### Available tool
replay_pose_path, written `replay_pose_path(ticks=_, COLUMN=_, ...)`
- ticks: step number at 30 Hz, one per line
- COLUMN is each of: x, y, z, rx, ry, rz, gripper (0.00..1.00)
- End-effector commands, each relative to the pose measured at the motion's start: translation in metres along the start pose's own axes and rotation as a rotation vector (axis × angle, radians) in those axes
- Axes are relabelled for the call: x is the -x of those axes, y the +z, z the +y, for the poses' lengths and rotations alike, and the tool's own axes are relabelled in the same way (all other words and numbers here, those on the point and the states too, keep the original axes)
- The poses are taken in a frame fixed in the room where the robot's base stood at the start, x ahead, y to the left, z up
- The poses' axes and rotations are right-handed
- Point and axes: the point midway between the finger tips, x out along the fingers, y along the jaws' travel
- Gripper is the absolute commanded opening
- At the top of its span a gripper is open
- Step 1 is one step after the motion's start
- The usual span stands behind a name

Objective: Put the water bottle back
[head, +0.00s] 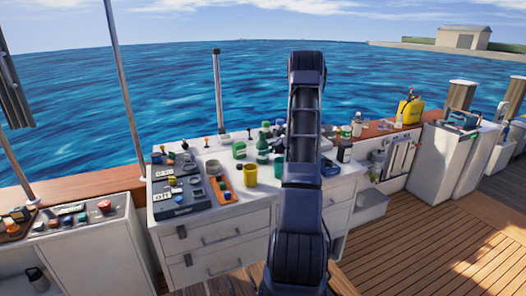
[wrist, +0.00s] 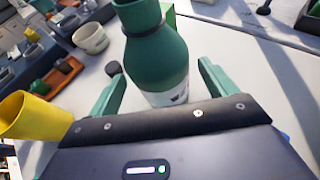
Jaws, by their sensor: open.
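My gripper (wrist: 160,72) is open in the wrist view, with one green finger on each side of a green bottle (wrist: 158,50). The bottle has a dark band at its neck and a pale label low down; its top is cut off. It stands on the white worktop, and I cannot tell whether a finger touches it. In the head view a green bottle (head: 263,148) stands on the counter just left of my arm, which hides my gripper. A dark bottle (head: 344,151) stands right of the arm. Nothing visibly marks which one is the water bottle.
A yellow cup (wrist: 32,115) is close to the gripper's left side. A pale mug (wrist: 91,38) and an orange tray (wrist: 55,78) lie beyond it. The white counter (head: 290,197) also carries a control panel (head: 180,190) at left. Bare worktop shows right of the bottle.

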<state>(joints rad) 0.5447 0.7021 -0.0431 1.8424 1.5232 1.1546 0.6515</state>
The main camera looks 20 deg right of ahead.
Motion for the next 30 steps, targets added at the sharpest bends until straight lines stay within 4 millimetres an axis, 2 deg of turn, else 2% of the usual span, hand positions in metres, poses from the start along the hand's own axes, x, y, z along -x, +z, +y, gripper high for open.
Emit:
replay_pose_path(ticks=3, x=0.025, y=0.000, z=-0.001, rx=0.000, ry=-0.003, rz=0.000, gripper=0.84)
replay_pose_path(ticks=9, x=0.062, y=0.000, z=-0.001, rx=-0.001, ry=-0.002, rz=-0.001, gripper=0.84)
replay_pose_path(ticks=15, x=0.085, y=0.000, z=0.000, rx=0.000, ry=-0.001, rz=-0.001, gripper=0.84)
replay_pose_path(ticks=20, x=0.090, y=0.005, z=0.004, rx=0.013, ry=0.009, rz=0.005, gripper=0.84)
replay_pose_path(ticks=23, x=0.089, y=0.022, z=0.018, rx=0.062, ry=0.036, rz=0.023, gripper=0.84)
replay_pose_path(ticks=26, x=0.085, y=0.048, z=0.043, rx=0.148, ry=0.084, rz=0.057, gripper=0.84)
replay_pose_path(ticks=30, x=0.082, y=0.087, z=0.089, rx=0.301, ry=0.167, rz=0.115, gripper=0.84)
